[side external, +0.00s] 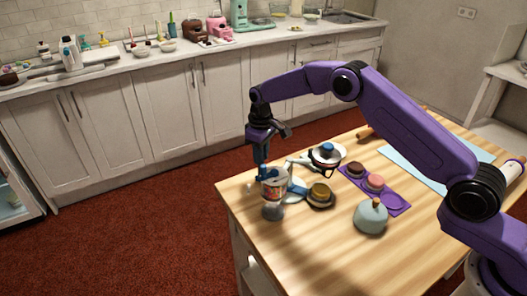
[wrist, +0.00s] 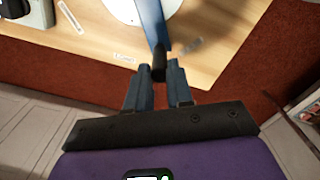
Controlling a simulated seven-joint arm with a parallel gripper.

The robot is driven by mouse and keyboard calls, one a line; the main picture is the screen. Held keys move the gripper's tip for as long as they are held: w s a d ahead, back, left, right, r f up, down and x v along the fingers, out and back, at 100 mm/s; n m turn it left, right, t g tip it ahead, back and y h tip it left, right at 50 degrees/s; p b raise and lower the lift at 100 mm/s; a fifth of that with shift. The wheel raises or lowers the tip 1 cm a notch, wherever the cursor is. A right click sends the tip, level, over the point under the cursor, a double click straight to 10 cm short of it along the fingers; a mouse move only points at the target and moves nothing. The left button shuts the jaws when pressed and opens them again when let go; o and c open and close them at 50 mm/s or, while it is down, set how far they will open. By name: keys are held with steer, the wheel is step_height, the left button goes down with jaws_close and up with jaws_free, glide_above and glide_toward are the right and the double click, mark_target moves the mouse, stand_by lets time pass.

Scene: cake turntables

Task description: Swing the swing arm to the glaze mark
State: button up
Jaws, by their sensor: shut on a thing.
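The blue swing arm (wrist: 152,22) runs from the top of the wrist view to a dark knob (wrist: 159,68) at its end. My gripper (wrist: 158,82) is shut on this knob, just off the table edge in that view. A white round turntable (wrist: 126,8) lies beneath the swing arm. Two small labels lie on the wood, one left of the swing arm (wrist: 125,57) and one to its right (wrist: 187,48); their writing is too small to read, so I cannot tell which is the glaze mark. In the side view my gripper (side external: 261,160) points down, with the knob hidden.
A purple tray (side external: 395,201) with small cakes, a dark dish (side external: 321,201) with a brown item and a blue-grey lidded pot (side external: 370,217) stand nearby. The front wooden table (side external: 310,262) is bare.

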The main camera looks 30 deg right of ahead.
steer(key=shift+s+a, duration=0.15)
steer(key=shift+s+a, duration=0.9)
steer(key=shift+s, duration=0.1)
steer(key=shift+s+a, duration=0.2)
steer(key=shift+s, duration=0.1)
steer(key=o, duration=0.8)
steer(key=shift+r, duration=0.1)
step_height(320, 180, up, 7)
stand_by(0.4)
stand_by(0.3)
